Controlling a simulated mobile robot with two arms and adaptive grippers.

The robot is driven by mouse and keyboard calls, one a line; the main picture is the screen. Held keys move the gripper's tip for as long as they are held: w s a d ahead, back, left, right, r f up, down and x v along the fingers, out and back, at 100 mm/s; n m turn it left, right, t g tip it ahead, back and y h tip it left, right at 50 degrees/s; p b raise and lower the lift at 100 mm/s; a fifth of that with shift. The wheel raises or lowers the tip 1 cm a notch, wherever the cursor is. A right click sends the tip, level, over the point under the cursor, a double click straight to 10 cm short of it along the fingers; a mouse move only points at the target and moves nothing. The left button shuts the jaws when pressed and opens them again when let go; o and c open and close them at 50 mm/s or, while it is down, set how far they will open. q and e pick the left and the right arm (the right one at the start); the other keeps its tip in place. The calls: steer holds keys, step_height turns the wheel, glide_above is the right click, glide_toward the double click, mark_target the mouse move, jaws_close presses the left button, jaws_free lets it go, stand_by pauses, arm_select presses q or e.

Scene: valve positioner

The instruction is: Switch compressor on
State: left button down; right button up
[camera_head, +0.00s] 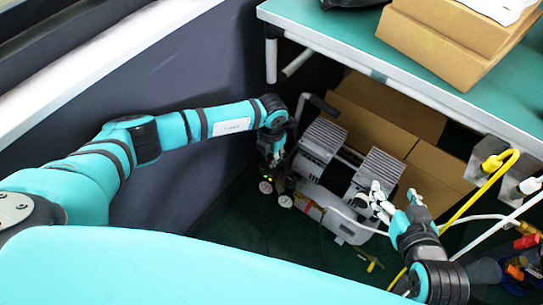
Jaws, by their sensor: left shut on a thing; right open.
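The compressor (317,142) stands on the dark floor under the table, with two grey ribbed blocks, a pale lower body and a black handle. Two round gauges (285,201) and small coloured lights sit at its left front. My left gripper (277,160) points down just above the gauges at the compressor's left end. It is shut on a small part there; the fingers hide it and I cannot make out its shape. My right gripper (376,198) is open at the compressor's right side, in front of the right ribbed block, with nothing visible between its fingers.
A green-topped table (340,30) with cardboard boxes (445,35) overhangs the compressor. More cardboard (385,115) lies behind it. A dark wall panel (215,80) is at the left. A yellow cable (488,190), white cables and tools (525,255) crowd the right.

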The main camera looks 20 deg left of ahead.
stand_by(0.4)
arm_select(q)
steer(key=c, duration=1.4)
jaws_free()
